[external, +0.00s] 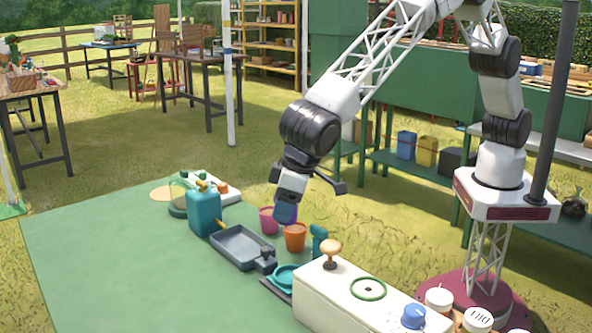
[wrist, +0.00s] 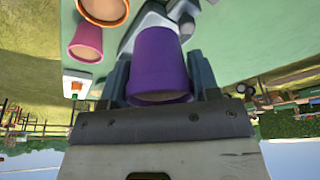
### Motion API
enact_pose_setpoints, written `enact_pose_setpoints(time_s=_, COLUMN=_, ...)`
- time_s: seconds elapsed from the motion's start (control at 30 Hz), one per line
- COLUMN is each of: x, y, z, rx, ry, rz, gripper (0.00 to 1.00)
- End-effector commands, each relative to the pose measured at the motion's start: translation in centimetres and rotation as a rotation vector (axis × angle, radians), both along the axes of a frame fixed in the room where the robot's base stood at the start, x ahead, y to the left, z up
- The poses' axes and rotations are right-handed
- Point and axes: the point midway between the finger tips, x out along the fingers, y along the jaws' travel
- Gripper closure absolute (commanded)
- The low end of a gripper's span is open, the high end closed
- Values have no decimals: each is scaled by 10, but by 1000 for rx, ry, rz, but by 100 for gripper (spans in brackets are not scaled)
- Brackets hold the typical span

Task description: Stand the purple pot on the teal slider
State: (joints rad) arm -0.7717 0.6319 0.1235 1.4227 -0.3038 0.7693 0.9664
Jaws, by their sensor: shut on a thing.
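The purple pot (wrist: 160,62) fills the middle of the wrist view, held between the two fingers of my gripper (external: 285,211). My gripper is shut on it. In the external view my gripper hangs low over the green mat, by a magenta pot (external: 267,221) and an orange pot (external: 295,238), and mostly hides the purple pot. A round teal piece (external: 287,276) on a dark base lies nearer the camera and looks like the teal slider. The purple pot is apart from it.
The magenta pot and orange pot also show in the wrist view. A grey tray (external: 240,248), a teal can (external: 204,210) and a teal spray bottle (external: 319,241) stand close by. A cream box (external: 345,298) with a wooden knob is at the front. The mat's left side is clear.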

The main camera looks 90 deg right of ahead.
Motion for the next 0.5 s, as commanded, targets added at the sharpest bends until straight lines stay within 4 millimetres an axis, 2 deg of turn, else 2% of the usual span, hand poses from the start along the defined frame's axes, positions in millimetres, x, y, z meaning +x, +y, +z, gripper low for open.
enact_pose_setpoints(time_s=0.03, x=-2, y=16, z=2, rx=2, ry=-1, rz=2, gripper=73)
enact_pose_setpoints(time_s=0.2, x=-8, y=54, z=10, rx=2, ry=0, rz=0, gripper=73)
enact_pose_setpoints(time_s=0.33, x=-12, y=74, z=14, rx=3, ry=0, rz=-1, gripper=73)
enact_pose_setpoints(time_s=0.5, x=-14, y=85, z=17, rx=3, ry=1, rz=-3, gripper=73)
